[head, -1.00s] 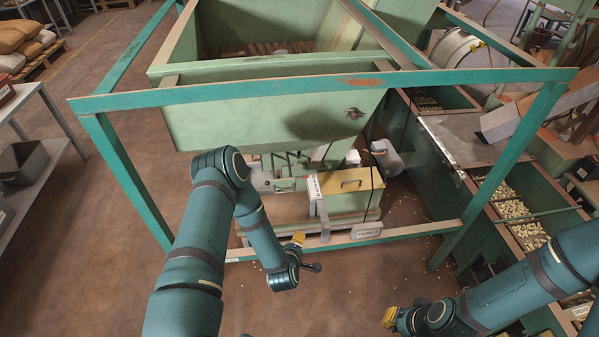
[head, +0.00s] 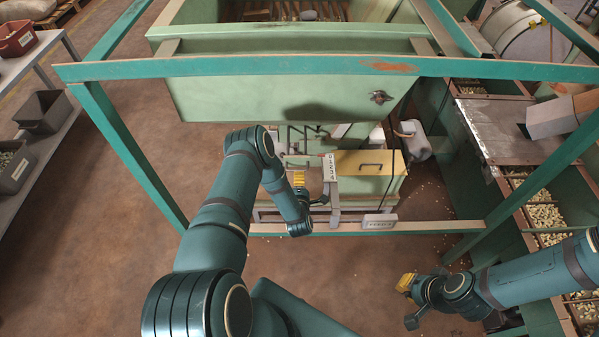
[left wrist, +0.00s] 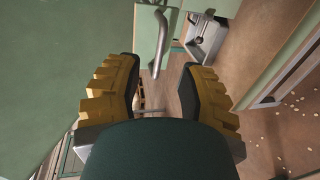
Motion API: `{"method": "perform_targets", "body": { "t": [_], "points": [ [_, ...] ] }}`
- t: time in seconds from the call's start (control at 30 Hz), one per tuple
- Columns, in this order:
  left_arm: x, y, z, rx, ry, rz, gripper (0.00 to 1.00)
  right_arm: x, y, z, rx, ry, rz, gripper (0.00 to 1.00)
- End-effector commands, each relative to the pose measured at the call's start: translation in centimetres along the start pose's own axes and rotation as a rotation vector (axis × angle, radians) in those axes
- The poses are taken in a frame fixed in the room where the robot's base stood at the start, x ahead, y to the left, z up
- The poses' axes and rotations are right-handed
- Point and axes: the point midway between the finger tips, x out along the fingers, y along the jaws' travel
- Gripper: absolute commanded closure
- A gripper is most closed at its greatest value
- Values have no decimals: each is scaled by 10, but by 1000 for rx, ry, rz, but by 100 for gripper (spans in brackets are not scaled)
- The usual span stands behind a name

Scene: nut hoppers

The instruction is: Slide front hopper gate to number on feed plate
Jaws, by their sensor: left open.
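The green front hopper (head: 270,98) hangs in the teal frame above a lower machine. A grey upright strip with dark marks (head: 329,168) stands below it, its marks too small to read. A pale plate with small lettering (head: 379,222) sits on the frame's lower bar; its number is unreadable. My left gripper (head: 299,180) is just left of the strip. In the left wrist view, it is open (left wrist: 160,95), with a bent metal handle (left wrist: 160,35) ahead between its fingers, apart from them. I cannot tell which part is the gate. My right gripper (head: 405,284) is low at right, jaws unclear.
The frame's top bar (head: 220,68) and lower bar (head: 440,228) bound the hopper space. A yellow lid with a handle (head: 372,163) lies right of the strip. A nut conveyor (head: 540,215) runs at right. The floor (head: 110,260) is clear at front left.

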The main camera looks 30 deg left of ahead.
Motion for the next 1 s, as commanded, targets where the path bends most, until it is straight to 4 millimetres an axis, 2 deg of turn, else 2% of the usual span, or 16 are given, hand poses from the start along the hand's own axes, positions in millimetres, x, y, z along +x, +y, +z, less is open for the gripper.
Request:
{"method": "perform_targets", "body": {
  "t": [0.1, 0.3, 0.5, 0.77, 0.8, 0.87, 0.9, 1.0],
  "points": [
    [24, -1, 0, 0, 1, 4, 61, 8, 3, 0, 0, 3, 0, 100],
    [51, -1, 0, 1, -1, 1, 61, 14, 5, -2, -1, 7, 0, 100],
    [62, 0, 0, 1, -1, 0, 61, 17, 6, -2, -1, 9, 0, 100],
    [63, 0, 0, 1, -1, -1, 61, 16, 6, -2, -1, 9, 0, 100],
    [63, 0, 0, 1, -1, -1, 65, 16, 6, -2, -1, 9, 0, 100],
    [63, 0, 0, 1, -1, -1, 86, 16, 6, -2, -1, 9, 0, 100],
    [63, 0, 0, 1, -1, -1, 100, 16, 6, -2, -1, 9, 0, 100],
    [63, 0, 0, 1, -1, -1, 100, 16, 6, -2, -1, 9, 0, 100]
  ]
}}
